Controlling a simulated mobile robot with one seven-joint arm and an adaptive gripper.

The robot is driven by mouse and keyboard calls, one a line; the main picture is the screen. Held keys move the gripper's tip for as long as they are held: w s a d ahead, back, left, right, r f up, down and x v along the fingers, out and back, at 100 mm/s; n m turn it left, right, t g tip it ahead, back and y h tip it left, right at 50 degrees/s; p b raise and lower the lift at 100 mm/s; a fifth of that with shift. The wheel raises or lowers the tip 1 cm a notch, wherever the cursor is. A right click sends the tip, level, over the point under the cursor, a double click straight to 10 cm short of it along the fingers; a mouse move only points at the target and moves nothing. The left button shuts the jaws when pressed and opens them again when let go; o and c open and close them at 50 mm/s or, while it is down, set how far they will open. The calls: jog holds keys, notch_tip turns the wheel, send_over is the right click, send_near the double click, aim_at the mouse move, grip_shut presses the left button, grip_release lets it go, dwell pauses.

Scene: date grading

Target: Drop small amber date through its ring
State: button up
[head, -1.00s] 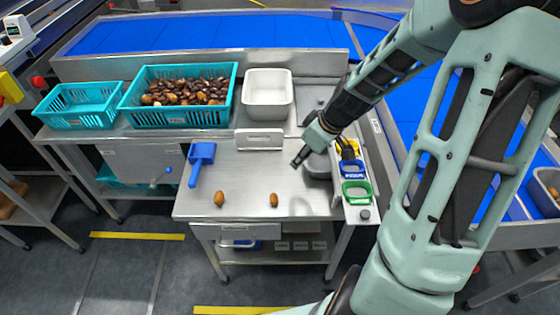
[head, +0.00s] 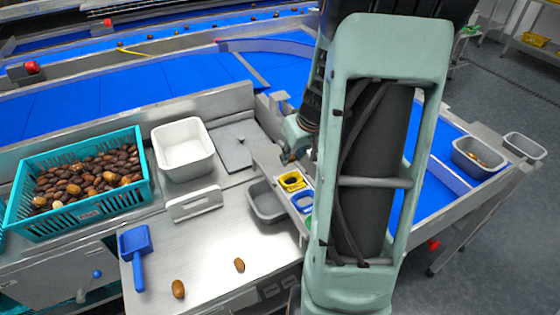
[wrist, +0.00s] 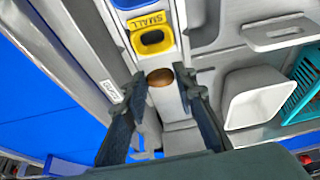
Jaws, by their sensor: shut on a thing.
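My gripper (wrist: 160,80) is shut on a small amber-brown date (wrist: 160,77), held between the fingertips. In the wrist view the yellow ring marked SMALL (wrist: 137,42) lies just beyond the date, its opening not under it in this picture. In the head view the yellow ring (head: 292,188) is in a row on a narrow rail, with a blue ring (head: 299,207) nearer the camera and a green one partly hidden by my arm. My gripper (head: 288,156) is at the far side of the yellow ring there; the date cannot be made out in that view.
Two dates (head: 178,289) (head: 239,265) lie on the steel table (head: 205,245) by a blue scoop (head: 136,250). A grey tray (head: 267,217) sits beside the rail. A white bin (head: 183,172) and a teal crate of dates (head: 140,190) stand farther left.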

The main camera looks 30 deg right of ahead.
jog(key=shift+d, duration=0.2)
jog(key=shift+f+b, duration=2.1)
jog(key=shift+f, duration=0.6)
jog(key=shift+b, duration=0.6)
jog(key=o, duration=0.8)
jog(key=shift+r, duration=0.15)
